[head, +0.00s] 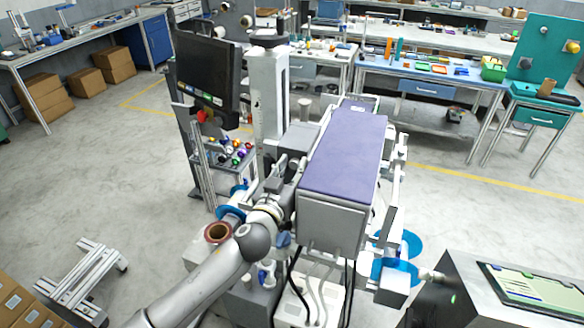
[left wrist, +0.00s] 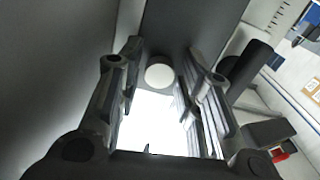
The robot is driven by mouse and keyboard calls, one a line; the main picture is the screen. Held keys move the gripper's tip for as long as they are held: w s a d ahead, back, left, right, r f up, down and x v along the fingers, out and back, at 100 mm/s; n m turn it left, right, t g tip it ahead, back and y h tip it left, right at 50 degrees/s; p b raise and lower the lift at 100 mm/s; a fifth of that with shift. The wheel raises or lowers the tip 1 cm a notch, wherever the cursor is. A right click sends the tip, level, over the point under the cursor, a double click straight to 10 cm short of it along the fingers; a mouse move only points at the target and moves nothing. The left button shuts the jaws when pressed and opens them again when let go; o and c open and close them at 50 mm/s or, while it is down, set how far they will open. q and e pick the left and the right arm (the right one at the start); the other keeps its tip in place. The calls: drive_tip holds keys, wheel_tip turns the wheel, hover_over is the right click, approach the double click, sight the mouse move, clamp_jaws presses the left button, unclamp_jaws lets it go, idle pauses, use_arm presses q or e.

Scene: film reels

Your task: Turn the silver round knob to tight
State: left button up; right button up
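The round knob (left wrist: 159,76) shows as a pale disc in the left wrist view, in front of a dark grey surface. My left gripper (left wrist: 162,62) is open, with one finger on each side of the knob in the picture. I cannot tell whether the fingers touch it. In the head view my left gripper (head: 284,170) is beside the left side of the machine with the purple top (head: 345,150). The knob cannot be made out there. My right gripper is not in view.
A dark monitor (head: 208,72) and a white column (head: 269,105) stand behind my left gripper. A copper-coloured reel (head: 217,232) and blue discs (head: 410,243) flank the machine. A console with a screen (head: 535,290) is at the lower right. Open floor lies at the left.

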use_arm(q)
clamp_jaws()
drive_tip(key=shift+m, duration=1.4)
unclamp_jaws()
drive_tip(key=v, duration=1.2)
